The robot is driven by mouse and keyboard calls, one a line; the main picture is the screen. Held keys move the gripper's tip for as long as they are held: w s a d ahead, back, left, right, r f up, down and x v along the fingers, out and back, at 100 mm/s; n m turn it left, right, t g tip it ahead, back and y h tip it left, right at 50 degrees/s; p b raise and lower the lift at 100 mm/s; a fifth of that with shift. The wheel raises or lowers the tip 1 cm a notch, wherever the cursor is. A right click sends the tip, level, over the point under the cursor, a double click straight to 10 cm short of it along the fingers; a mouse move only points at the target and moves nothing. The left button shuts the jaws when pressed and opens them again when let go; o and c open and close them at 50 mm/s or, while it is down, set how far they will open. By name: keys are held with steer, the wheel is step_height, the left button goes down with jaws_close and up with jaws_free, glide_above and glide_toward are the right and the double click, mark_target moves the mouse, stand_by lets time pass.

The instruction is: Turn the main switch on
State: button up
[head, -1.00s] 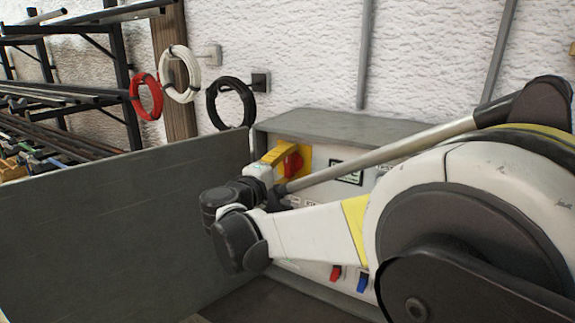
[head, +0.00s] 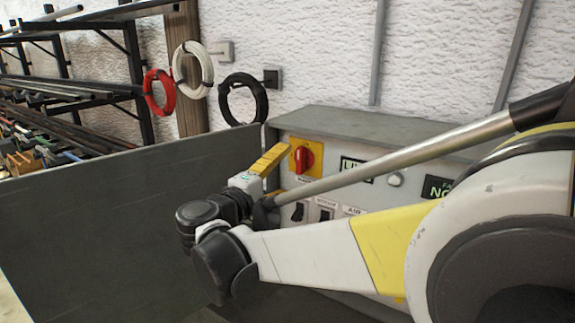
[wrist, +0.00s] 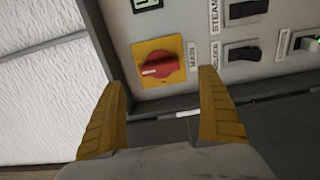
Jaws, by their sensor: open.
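The main switch is a red rotary knob (head: 306,157) on a yellow square plate on the front of the grey control box. In the wrist view the knob (wrist: 151,68) shows a white mark at its left end, and the label MAIN stands right of the plate. My gripper (wrist: 162,76) is open, with its two yellow fingers apart and nothing between them. The fingertips lie either side of the knob's lower edge in that picture, apparently short of the panel. In the head view my gripper (head: 268,161) is just left of the switch plate, not covering it.
Below the switch the control box (head: 370,127) carries black rocker switches (head: 298,212), one labelled AIR. A lit display (head: 356,168) sits to the right. A dark panel (head: 110,225) stands at left. Cable coils (head: 242,98) hang on the wall beside a rack of bars (head: 75,85).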

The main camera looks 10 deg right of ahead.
steer(key=v, duration=0.4)
steer(key=shift+s+a, duration=0.1)
steer(key=s+d+f+m+g+y+b, duration=0.2)
steer(key=s+d+f+g+y+b, duration=0.1)
steer(key=s+d+f, duration=0.4)
steer(key=s+d+f+m+g+y+b, duration=0.1)
steer(key=s+d+f+g+y+b, duration=0.25)
steer(key=f, duration=0.55)
steer(key=s+f+m+y+b, duration=0.2)
steer(key=s+f, duration=0.2)
steer(key=s+a+f+m+y+b, duration=0.1)
steer(key=s+f+m+y+b, duration=0.1)
steer(key=s+f, duration=0.2)
steer(key=s+a+f+m+t+y+b, duration=0.1)
steer(key=s+f+y+b, duration=0.1)
steer(key=s+f, duration=0.3)
steer(key=shift+s+a+f+m, duration=0.1)
steer(key=shift+f+m, duration=0.3)
steer(key=shift+f, duration=0.35)
